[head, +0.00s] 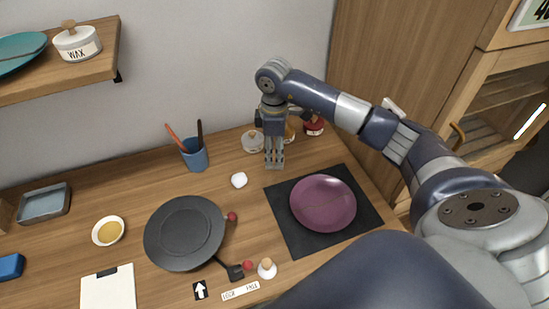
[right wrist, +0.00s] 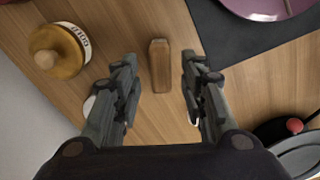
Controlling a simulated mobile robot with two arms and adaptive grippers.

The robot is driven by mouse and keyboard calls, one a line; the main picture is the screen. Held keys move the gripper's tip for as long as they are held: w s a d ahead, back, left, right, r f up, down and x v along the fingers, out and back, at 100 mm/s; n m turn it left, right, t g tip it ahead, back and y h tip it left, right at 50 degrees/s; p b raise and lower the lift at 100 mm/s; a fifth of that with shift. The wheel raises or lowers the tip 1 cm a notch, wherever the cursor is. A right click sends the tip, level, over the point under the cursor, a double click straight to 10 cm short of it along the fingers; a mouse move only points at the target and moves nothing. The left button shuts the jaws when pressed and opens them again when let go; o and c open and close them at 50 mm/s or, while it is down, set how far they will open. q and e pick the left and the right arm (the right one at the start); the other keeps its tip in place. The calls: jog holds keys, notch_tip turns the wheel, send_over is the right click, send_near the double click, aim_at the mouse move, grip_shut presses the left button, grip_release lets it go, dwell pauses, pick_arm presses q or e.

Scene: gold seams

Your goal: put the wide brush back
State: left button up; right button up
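My right gripper (head: 274,165) points down over the counter, behind the black mat and beside the jars. In the right wrist view its two fingers (right wrist: 160,95) are spread, with clear gaps on both sides of a wooden block-shaped piece (right wrist: 160,67). This piece may be part of the wide brush, but I see no bristles. I cannot pick it out in the head view. A blue cup (head: 195,157) at the wall holds an orange-handled and a dark-handled tool; their ends inside are hidden. My left gripper is out of view.
A plum plate (head: 323,204) lies on the black mat (head: 284,232). Jars (head: 253,142) stand along the wall. A dark pan (head: 185,233), a small bowl (head: 108,231) and a grey tray (head: 45,203) are to the left. A shelf (head: 60,72) overhangs the upper left.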

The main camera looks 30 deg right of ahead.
aim_at(274, 155)
notch_tip(274, 155, up, 9)
jog(key=b, duration=0.1)
jog(key=shift+f+b, duration=0.15)
jog(key=shift+b, duration=0.15)
